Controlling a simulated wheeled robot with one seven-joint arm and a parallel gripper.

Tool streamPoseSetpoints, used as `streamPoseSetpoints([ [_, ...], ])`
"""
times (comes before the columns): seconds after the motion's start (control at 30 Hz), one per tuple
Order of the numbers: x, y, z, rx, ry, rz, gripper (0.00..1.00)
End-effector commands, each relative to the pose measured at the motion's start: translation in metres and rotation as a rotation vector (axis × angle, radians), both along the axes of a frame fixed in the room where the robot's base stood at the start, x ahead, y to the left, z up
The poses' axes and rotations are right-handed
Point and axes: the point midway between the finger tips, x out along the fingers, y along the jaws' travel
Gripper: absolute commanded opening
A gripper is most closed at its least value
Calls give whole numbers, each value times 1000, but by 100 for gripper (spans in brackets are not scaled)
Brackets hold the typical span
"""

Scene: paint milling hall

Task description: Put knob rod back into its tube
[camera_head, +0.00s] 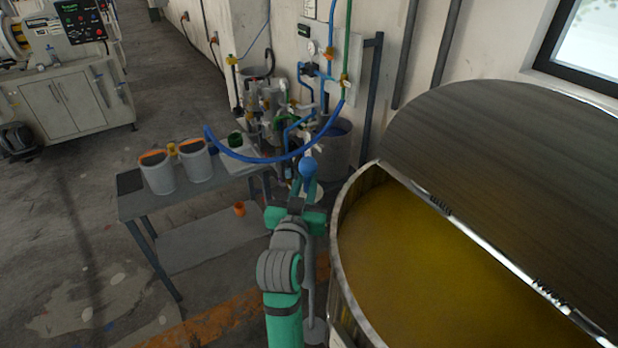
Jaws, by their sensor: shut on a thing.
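My green and grey arm reaches up from the bottom middle, and my gripper (307,187) is at its far end, left of the big vat. It is shut on the knob rod, whose round blue knob (308,167) shows just above the fingers. The rod below the knob is mostly hidden by my gripper. A thin grey upright (309,275) runs down close beside my arm on the right. I cannot tell whether it is the rod or its tube. The tube's mouth cannot be made out.
An open vat (346,290) of yellow liquid, its lid (490,160) half over it, stands close on the right. A grey table (215,188) with two buckets (158,173) stands left. A blue hose (262,159) arches behind my gripper. Open floor lies at left.

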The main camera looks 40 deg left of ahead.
Motion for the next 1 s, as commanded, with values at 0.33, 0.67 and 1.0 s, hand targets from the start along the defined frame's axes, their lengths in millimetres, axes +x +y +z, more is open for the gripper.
streamPoseSetpoints([
  [0.33, 2, -3, -15, 0, 1, -5, 0],
  [0.67, 2, -4, -30, 0, 1, -6, 0],
  [1.0, 2, -3, -43, 1, 0, -5, 0],
])
